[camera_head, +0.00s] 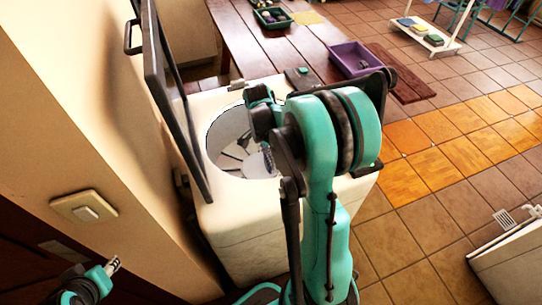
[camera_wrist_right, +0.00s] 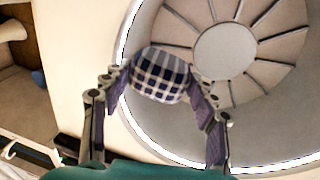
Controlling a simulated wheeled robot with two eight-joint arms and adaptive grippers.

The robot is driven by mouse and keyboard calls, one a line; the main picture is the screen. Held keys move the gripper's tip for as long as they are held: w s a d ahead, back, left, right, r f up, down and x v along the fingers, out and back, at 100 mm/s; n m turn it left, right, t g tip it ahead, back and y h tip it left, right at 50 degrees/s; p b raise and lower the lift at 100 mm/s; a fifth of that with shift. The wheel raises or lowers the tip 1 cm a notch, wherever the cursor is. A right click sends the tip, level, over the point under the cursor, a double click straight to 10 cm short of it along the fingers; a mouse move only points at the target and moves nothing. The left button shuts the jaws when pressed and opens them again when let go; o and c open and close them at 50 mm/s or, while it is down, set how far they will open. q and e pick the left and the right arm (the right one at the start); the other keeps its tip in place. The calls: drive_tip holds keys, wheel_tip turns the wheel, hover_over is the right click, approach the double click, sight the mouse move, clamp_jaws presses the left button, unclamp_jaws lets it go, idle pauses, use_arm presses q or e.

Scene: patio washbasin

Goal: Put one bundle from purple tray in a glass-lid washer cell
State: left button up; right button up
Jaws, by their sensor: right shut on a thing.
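My right gripper (camera_wrist_right: 158,88) is shut on a dark blue and white checked bundle (camera_wrist_right: 160,72). In the right wrist view the bundle sits between the fingers, with the round ribbed washer drum (camera_wrist_right: 285,62) behind it. In the head view my right arm reaches over the white washer (camera_head: 245,235), and the gripper is mostly hidden at the round opening. The washer's dark-framed lid (camera_head: 163,95) stands raised on the left. The purple tray (camera_head: 343,62) lies beyond the washer with a dark item in it. My left gripper (camera_head: 113,265) is at the lower left, away from the washer; its opening is unclear.
A wall with a light switch (camera_head: 84,208) stands close on the left. A wooden table (camera_head: 235,42) behind the washer bears a dark green tray (camera_head: 272,18) with several items. A white rack (camera_head: 425,35) stands at the back right. Tiled floor on the right is mostly open.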

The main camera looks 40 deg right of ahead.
wheel_tip(320, 180, down, 19)
drive_tip(key=b, duration=1.3)
drive_tip(key=shift+r, duration=0.15)
drive_tip(key=o, duration=1.4)
drive_tip(key=shift+r, duration=0.1)
wheel_tip(320, 180, up, 12)
drive_tip(key=w, duration=0.2)
drive_tip(key=shift+a+f, duration=0.2)
drive_tip(key=shift+a, duration=0.2)
drive_tip(key=shift+r, duration=0.1)
